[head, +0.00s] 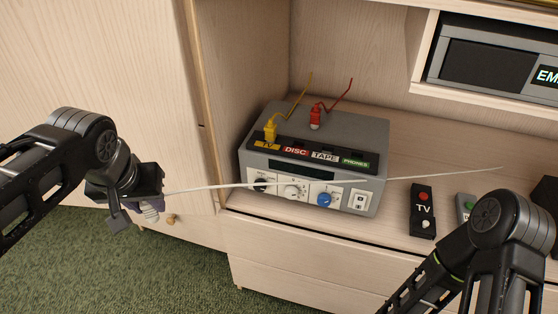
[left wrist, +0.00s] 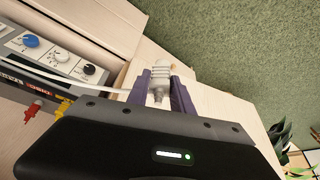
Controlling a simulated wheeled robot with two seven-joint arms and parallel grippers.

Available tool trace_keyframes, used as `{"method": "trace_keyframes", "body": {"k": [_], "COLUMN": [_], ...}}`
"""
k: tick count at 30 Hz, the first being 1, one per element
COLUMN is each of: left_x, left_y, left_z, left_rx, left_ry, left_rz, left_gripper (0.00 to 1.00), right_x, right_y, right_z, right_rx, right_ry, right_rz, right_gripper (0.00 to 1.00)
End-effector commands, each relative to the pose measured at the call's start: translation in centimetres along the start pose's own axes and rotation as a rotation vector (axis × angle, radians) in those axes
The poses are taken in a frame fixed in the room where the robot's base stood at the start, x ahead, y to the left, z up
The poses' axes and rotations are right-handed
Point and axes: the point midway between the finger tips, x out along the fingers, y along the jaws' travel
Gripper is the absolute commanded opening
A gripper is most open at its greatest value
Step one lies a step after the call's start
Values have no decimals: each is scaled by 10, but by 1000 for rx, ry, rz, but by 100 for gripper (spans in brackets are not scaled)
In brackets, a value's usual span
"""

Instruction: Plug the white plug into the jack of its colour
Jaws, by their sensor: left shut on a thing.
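The white plug (head: 150,213) is held by my left gripper (head: 143,204) in front of the cabinet, left of and apart from the grey box (head: 375,135). In the left wrist view the plug (left wrist: 161,70) sits between the purple fingers, which are shut on it. Its white cord (head: 210,188) runs right across the front of the box. The box has colour labels: yellow TV, red DISC, white TAPE (head: 324,156) and green PHONES (head: 356,162). I cannot make out the white jack's opening. My right arm shows at lower right, but its gripper is out of view.
A yellow plug (head: 270,131) and a red plug (head: 315,118) stand on the box by TV and DISC. A black TV remote (head: 422,210) and a grey remote (head: 464,206) lie right of the box. A shelf holds a dark device (head: 485,66).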

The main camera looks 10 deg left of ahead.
Motion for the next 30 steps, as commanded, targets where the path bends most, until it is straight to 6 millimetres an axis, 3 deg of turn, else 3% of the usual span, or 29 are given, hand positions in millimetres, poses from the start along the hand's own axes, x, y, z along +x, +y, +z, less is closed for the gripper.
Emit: {"method": "trace_keyframes", "body": {"k": [8, 15, 19, 23, 30], "left_x": [33, 82, 105, 115, 116], "left_y": [38, 97, 125, 137, 138], "left_z": [-42, -81, -94, -99, -99], "left_rx": [80, 174, 212, 228, 229], "left_ry": [-3, -5, -3, 0, 0], "left_rz": [32, 73, 93, 100, 102], "left_gripper": [0, 0, 0, 0, 0], "right_x": [0, 0, 0, 0, 0], "right_y": [0, 0, 0, 0, 0], "right_z": [0, 0, 0, 0, 0], "right_rx": [0, 0, 0, 0, 0], "right_ry": [0, 0, 0, 0, 0], "right_rz": [0, 0, 0, 0, 0], "right_gripper": [0, 0, 0, 0, 0]}}
